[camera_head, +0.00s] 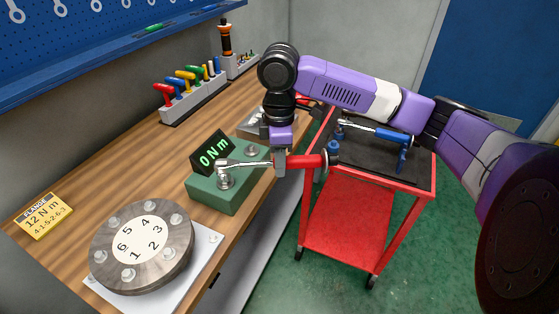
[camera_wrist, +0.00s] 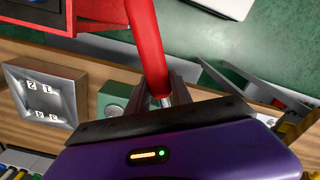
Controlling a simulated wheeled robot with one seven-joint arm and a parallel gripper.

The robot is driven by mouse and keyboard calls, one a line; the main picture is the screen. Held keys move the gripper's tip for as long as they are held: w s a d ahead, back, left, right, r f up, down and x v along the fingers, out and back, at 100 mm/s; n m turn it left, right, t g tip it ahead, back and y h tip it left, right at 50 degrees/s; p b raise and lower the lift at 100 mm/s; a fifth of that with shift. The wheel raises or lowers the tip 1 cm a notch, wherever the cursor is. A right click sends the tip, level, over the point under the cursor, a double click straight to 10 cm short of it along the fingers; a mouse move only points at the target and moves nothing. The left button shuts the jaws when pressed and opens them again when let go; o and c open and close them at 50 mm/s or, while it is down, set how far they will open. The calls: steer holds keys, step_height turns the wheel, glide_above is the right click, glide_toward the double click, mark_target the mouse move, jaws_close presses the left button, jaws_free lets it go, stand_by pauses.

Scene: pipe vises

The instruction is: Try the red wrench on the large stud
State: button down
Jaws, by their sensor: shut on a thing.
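My gripper (camera_head: 280,163) is shut on the red wrench (camera_head: 305,162), around its metal shaft just ahead of the red handle. The wrench lies about level, its ratchet head (camera_head: 223,164) at the left. The head is over the front stud (camera_head: 226,182) of the green tester box (camera_head: 206,196); I cannot tell how far it is seated. A second stud (camera_head: 252,150) stands bare farther back on the box. In the wrist view the red handle (camera_wrist: 146,45) runs up from between my fingers (camera_wrist: 165,97).
A red cart (camera_head: 345,222) at the right holds a blue-handled wrench (camera_head: 385,134) on a black mat. A numbered flange (camera_head: 141,246) sits at the bench front.

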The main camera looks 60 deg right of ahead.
steer(key=shift+f+b, duration=0.3)
steer(key=shift+f, duration=0.7)
stand_by(1.5)
steer(key=shift+s+a+m+p, duration=0.35)
steer(key=shift+a+m+p, duration=0.35)
steer(key=shift+a+p, duration=0.1)
steer(key=shift+s+a+m+p, duration=0.3)
steer(key=shift+a+m+p, duration=0.35)
steer(key=shift+m+p, duration=0.1)
stand_by(1.7)
steer(key=shift+w+d+n+b, duration=0.25)
steer(key=shift+d+n, duration=0.3)
steer(key=shift+w+d+n+b, duration=0.2)
steer(key=shift+d+n+b, duration=0.05)
steer(key=shift+d+n, duration=0.25)
steer(key=shift+r, duration=0.15)
steer(key=shift+r+p, duration=2.2)
steer(key=shift+r, duration=0.25)
steer(key=shift+f, duration=0.1)
